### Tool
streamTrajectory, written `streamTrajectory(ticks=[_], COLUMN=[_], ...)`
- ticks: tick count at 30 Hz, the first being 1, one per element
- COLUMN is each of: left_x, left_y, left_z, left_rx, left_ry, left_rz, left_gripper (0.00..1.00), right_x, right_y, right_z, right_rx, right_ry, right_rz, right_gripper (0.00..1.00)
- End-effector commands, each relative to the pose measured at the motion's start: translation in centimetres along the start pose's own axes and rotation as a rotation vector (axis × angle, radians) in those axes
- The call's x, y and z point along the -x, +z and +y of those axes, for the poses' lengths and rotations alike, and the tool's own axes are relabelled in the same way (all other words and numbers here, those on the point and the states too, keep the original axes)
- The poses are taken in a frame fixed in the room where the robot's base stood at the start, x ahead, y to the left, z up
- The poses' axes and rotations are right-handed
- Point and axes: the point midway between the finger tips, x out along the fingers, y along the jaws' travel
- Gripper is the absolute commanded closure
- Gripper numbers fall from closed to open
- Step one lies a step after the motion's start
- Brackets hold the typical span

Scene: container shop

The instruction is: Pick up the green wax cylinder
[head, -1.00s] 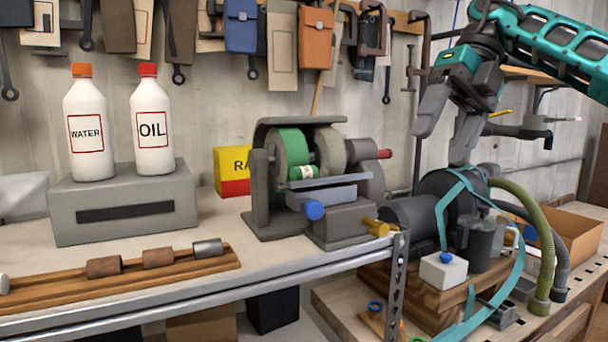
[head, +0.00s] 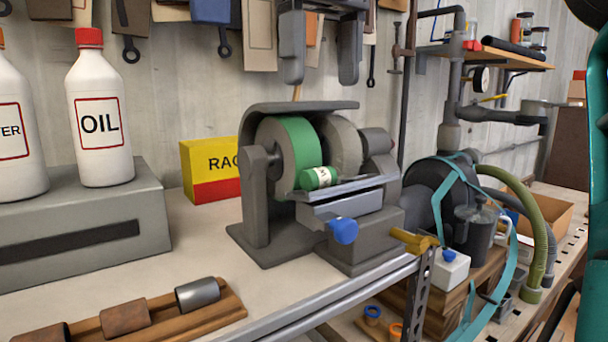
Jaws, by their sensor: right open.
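The green wax cylinder (head: 320,178) is small, with a pale label band. It lies on its side on the tool rest of the bench grinder (head: 262,245), against the front of the green wheel (head: 298,140). My right gripper (head: 321,78) hangs at the top middle of the head view, its two grey fingers pointing down and spread apart with nothing between them. In the picture it is above the grinder and the cylinder, clear of both. My left gripper is not in view.
A grey hood (head: 300,107) covers the wheels from above. A blue knob (head: 343,230) sticks out in front. An oil bottle (head: 103,120) stands on a grey block (head: 80,215) at left. A yellow and red box (head: 212,170) stands behind the grinder. Bare bench lies before the grinder.

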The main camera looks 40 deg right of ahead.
Motion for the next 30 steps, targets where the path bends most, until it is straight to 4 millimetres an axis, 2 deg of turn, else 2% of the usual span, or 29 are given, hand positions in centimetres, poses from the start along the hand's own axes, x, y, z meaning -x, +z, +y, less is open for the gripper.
streamTrajectory(ticks=[9, 17, 25, 30], left_x=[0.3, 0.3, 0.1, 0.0], left_y=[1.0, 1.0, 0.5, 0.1], left_z=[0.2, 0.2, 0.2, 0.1], left_rx=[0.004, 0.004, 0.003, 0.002], left_ry=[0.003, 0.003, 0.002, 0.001], left_rz=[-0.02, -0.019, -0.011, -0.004], left_gripper=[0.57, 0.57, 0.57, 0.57], right_x=[-5.2, -7.1, -10.8, -11.6], right_y=[0.0, 0.1, 0.4, 0.4], right_z=[0.0, 0.1, 0.4, 0.4], right_rx=[0.001, 0.0, 0.002, 0.0], right_ry=[0.003, 0.003, 0.004, 0.003], right_rz=[0.003, 0.003, 0.004, 0.001], right_gripper=[0.28, 0.28, 0.28, 0.28])
